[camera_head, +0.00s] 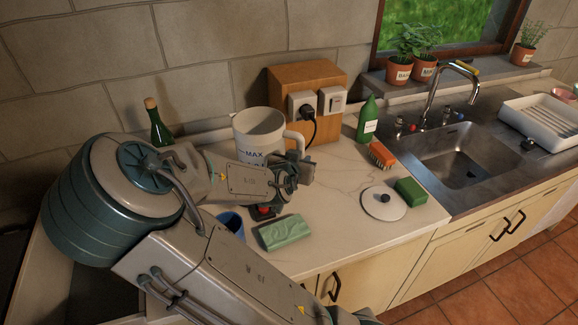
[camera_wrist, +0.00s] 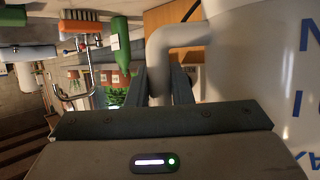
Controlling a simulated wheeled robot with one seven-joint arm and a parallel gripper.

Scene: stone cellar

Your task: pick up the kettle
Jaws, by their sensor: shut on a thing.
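The kettle (camera_head: 258,128) is a white, open-topped jug with "MAX" printed on its side, behind my arm in the head view. It also fills the right side of the wrist view (camera_wrist: 255,60). Its pale handle (camera_head: 296,138) faces right. My gripper (camera_head: 302,170) is shut on the handle; in the wrist view the two dark fingers (camera_wrist: 165,85) stand on either side of the handle's grip. My arm hides the kettle's bottom, so I cannot tell whether it touches anything below.
A dark piece with a red part (camera_head: 263,212) lies below my gripper. A green block (camera_head: 284,232), white lid (camera_head: 383,203), green sponge (camera_head: 410,191), orange brush (camera_head: 381,155) and green bottle (camera_head: 367,120) are on the counter. A wooden box (camera_head: 290,78) with sockets stands behind; the sink (camera_head: 465,160) is right.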

